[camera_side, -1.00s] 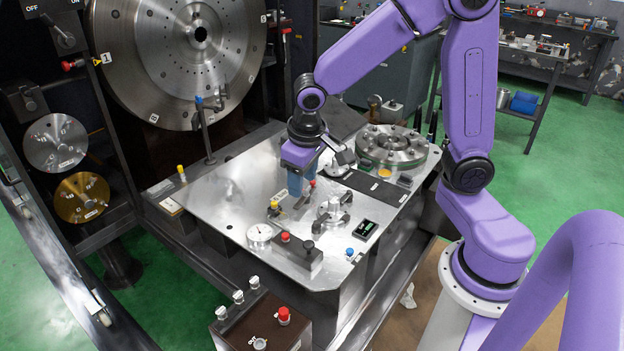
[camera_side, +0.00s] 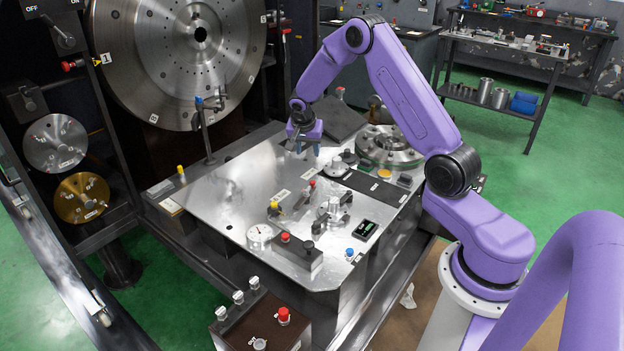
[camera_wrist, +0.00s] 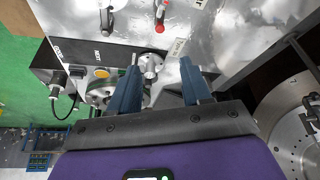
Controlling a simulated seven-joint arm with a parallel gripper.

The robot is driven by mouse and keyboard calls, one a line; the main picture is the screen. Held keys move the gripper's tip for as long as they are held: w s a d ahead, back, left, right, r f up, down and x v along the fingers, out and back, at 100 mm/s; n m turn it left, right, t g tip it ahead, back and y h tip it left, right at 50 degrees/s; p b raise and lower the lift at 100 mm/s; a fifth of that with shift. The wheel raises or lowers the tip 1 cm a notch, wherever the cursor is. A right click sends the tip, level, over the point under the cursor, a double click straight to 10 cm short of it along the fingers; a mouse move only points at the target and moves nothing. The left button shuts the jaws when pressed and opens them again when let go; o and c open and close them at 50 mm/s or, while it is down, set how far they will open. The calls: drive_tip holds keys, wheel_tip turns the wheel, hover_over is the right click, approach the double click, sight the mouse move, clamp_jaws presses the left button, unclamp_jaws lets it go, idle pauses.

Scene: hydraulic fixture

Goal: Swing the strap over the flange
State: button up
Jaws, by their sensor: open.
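The flange (camera_side: 388,146), a round steel disc with bolts around its rim, sits at the back right of the metal bench top. In the wrist view the flange (camera_wrist: 97,94) is partly hidden behind the left finger. A short metal piece that looks like the strap (camera_side: 347,156) lies at the flange's left side, apart from my gripper; its exact angle is too small to tell. My gripper (camera_side: 303,147) is open and empty, to the left of the flange above the back of the bench top. Its two blue fingers (camera_wrist: 158,66) are spread in the wrist view.
A round fitting (camera_side: 336,168) stands just in front of the strap. A dark plate (camera_side: 338,118) is behind my gripper.

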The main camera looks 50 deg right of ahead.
sight(312, 182)
drive_tip(key=x, duration=1.7)
drive_tip(key=shift+a+f, duration=0.1)
drive_tip(key=shift+f, duration=0.05)
clamp_jaws()
